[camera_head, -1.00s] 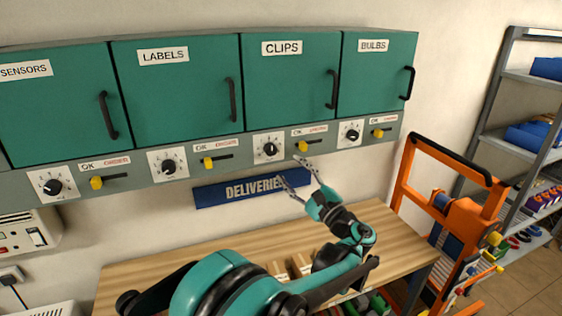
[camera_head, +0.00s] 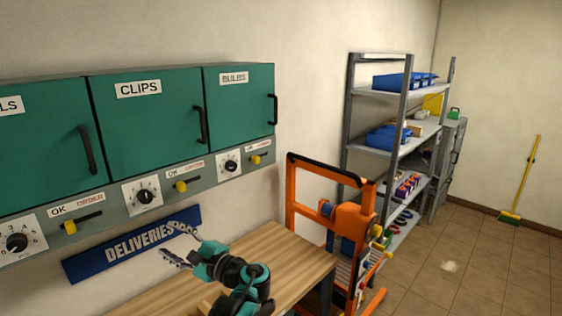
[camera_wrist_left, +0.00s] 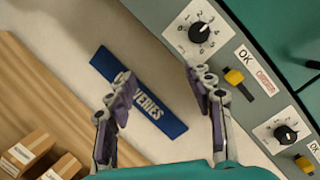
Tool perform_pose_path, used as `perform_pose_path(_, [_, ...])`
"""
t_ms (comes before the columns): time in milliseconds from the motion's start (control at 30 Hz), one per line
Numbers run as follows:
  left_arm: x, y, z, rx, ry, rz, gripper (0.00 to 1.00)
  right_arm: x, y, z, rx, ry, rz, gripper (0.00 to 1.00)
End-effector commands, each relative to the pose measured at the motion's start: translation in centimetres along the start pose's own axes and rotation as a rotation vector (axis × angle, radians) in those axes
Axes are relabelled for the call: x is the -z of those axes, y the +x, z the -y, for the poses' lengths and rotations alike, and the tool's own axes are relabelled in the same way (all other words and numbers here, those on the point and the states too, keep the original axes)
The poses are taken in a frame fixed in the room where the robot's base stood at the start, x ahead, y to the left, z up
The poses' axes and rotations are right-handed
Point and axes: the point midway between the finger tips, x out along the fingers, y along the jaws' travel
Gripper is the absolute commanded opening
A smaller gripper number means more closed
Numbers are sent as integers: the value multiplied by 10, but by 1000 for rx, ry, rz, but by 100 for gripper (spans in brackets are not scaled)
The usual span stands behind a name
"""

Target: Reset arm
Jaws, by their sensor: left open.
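My left gripper (camera_head: 180,243) is open and empty in the head view, in front of the blue DELIVERIES sign (camera_head: 135,243) and above the wooden bench (camera_head: 295,255). In the left wrist view its two fingers (camera_wrist_left: 160,95) stand wide apart with nothing between them but the sign (camera_wrist_left: 140,95) and wall behind. The left arm comes up from the bottom of the head view, bent at the wrist. My right gripper is in neither view.
Green cabinets (camera_head: 150,128) with dials and yellow sliders hang above the bench. An orange wheeled lifter (camera_head: 335,215) stands at the bench's right end. Shelving (camera_head: 380,150) with blue bins is behind it. Small cardboard boxes (camera_wrist_left: 30,150) lie on the bench. Tiled floor (camera_head: 450,255) at right is clear.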

Motion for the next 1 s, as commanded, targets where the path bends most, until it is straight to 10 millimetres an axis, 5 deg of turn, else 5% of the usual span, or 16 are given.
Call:
perform_pose_path(33, [0,0,-35,-74,-56,-56,53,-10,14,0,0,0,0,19])
perform_pose_path(233, [9,-36,-164,-463,-394,-311,53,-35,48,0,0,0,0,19])
perform_pose_path(400, [25,-104,-257,-819,-732,-461,53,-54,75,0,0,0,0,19])
perform_pose_path(500, [35,-148,-295,-1017,-928,-515,53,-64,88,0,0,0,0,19])
perform_pose_path(700, [49,-210,-331,-1298,-1206,-560,53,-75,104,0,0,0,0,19])
perform_pose_path(1000, [52,-226,-335,-1378,-1282,-566,53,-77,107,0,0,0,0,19])
